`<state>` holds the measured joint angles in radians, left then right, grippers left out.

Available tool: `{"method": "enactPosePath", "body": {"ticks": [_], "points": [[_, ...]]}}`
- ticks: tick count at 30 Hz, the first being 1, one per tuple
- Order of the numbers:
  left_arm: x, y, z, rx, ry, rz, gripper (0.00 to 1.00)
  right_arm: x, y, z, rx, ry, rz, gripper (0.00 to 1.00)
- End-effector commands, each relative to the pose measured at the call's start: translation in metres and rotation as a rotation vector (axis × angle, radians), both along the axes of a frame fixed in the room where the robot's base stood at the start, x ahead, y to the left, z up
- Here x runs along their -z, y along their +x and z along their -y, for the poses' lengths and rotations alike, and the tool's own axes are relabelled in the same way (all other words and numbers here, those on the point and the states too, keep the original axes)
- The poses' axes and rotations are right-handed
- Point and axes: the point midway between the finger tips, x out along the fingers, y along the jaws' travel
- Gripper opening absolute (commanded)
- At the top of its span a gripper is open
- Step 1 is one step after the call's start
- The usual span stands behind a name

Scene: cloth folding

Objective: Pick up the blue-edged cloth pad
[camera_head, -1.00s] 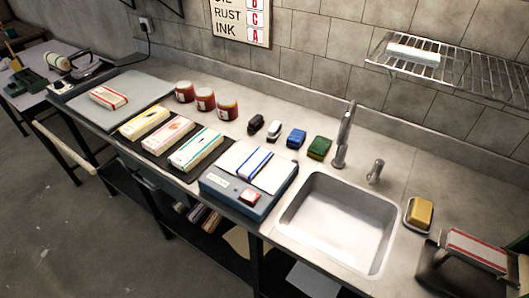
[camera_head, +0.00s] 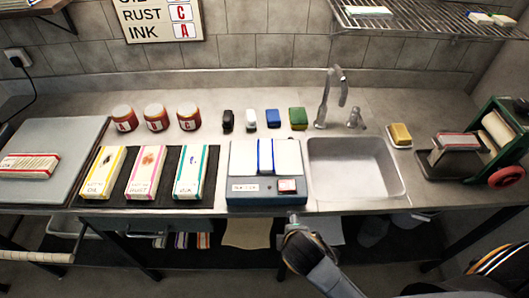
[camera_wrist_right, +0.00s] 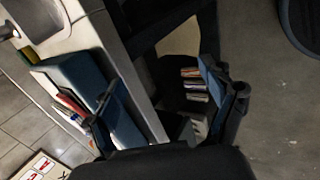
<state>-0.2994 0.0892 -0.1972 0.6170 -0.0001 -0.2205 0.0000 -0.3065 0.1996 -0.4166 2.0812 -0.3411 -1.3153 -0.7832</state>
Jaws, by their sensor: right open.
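A folded white cloth pad with blue stripes (camera_head: 279,156) lies on top of a blue box-like device (camera_head: 267,199) at the middle of the counter. A teal-edged white pad marked INK (camera_head: 190,172) lies on a dark mat to its left. My right gripper (camera_head: 293,217) is in front of the counter edge, just below the blue device and apart from the cloth. In the right wrist view my right gripper (camera_wrist_right: 157,78) shows two spread fingers with nothing between them. The blue device (camera_wrist_right: 88,75) is there at the left, partly hidden by a finger. My left gripper is in neither current view.
Yellow-edged (camera_head: 103,172) and pink-edged (camera_head: 147,172) pads lie further left. Three jars (camera_head: 155,117) and several small blocks stand behind. A sink (camera_head: 355,168) with a tap (camera_head: 333,98) is just right of the device. A green roller machine (camera_head: 490,135) stands at far right.

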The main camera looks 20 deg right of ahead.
Motion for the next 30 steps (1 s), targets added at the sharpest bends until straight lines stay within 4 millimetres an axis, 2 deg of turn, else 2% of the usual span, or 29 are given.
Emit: {"method": "enactPosePath", "body": {"ticks": [1, 3, 8, 12, 16, 18, 22, 30], "points": [[-0.002, 0.000, 0.006, 0.001, -0.007, -0.001, 0.40, -0.022, 0.009, -0.003, -0.080, -0.066, 0.029, 0.83], [-0.002, -0.001, 0.011, 0.003, -0.013, -0.001, 0.40, -0.039, 0.019, -0.005, -0.202, -0.179, 0.053, 0.83], [-0.003, -0.001, 0.017, 0.004, -0.021, -0.001, 0.40, -0.069, 0.048, -0.017, -0.509, -0.499, 0.102, 0.83], [-0.004, 0.000, 0.017, 0.003, -0.021, 0.002, 0.40, -0.096, 0.073, -0.029, -0.767, -0.834, 0.126, 0.83], [-0.005, 0.000, 0.014, 0.002, -0.017, 0.002, 0.40, -0.118, 0.088, -0.039, -0.942, -1.114, 0.125, 0.83], [-0.005, 0.001, 0.011, 0.001, -0.014, 0.003, 0.40, -0.125, 0.093, -0.043, -0.996, -1.213, 0.119, 0.83], [-0.006, 0.001, 0.006, -0.001, -0.008, 0.003, 0.40, -0.129, 0.101, -0.044, -1.041, -1.304, 0.109, 0.83], [-0.012, 0.001, 0.006, -0.002, -0.007, 0.004, 0.40, -0.112, 0.145, -0.031, -1.045, -1.313, 0.106, 0.83]]}}
